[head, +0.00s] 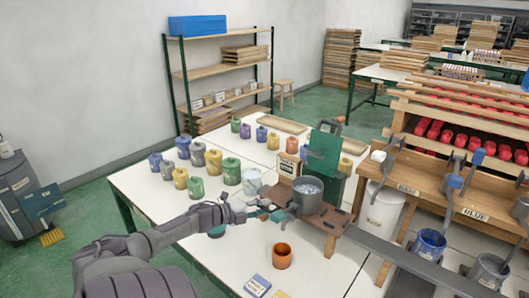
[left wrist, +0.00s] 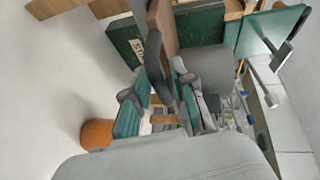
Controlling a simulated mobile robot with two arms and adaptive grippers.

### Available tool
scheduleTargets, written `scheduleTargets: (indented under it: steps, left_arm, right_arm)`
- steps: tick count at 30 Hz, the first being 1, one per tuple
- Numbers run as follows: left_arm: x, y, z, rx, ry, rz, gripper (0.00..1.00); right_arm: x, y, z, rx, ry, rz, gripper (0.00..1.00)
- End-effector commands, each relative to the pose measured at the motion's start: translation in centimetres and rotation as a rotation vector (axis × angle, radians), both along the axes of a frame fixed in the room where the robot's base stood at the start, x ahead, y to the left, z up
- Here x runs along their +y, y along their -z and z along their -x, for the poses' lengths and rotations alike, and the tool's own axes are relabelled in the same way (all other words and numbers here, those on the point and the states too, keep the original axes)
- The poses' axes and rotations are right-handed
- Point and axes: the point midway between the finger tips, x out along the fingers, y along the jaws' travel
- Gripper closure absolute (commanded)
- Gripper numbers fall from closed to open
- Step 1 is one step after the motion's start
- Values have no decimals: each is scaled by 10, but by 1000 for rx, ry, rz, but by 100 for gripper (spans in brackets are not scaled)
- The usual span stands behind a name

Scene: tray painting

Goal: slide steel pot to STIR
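The steel pot (head: 307,195) stands upright on a low brown wooden stand (head: 330,220), in front of a green box (head: 324,152). In the left wrist view the pot is the grey wall (left wrist: 212,68) right of my fingers. A green panel (left wrist: 128,42) there carries a partly hidden label starting "STI". My left gripper (head: 268,209) is beside the pot on its left. In the left wrist view its teal-padded fingers (left wrist: 160,105) are apart, with a dark bar close to them. I cannot tell whether they touch it. My right gripper is not in view.
An orange-brown cup (head: 282,256) stands on the white table in front of the stand, and also shows in the left wrist view (left wrist: 97,134). A clear container (head: 252,182) and several coloured jars stand behind my left arm.

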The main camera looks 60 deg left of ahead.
Motion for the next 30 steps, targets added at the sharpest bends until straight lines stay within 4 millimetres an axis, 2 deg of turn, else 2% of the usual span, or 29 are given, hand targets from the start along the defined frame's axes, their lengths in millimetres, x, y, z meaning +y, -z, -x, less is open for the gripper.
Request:
scheduleTargets:
  steps: [10, 14, 17, 30]
  left_arm:
    - [-2, 1, 0, 0, 5, 2, 62]
    - [-1, 0, 8, 1, 5, 2, 62]
    - [0, -2, 20, 3, 5, 2, 62]
    - [11, -18, 99, 3, 3, 2, 62]
  right_arm:
    - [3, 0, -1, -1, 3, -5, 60]
    - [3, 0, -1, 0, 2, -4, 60]
    - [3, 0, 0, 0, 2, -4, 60]
    - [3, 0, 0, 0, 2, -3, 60]
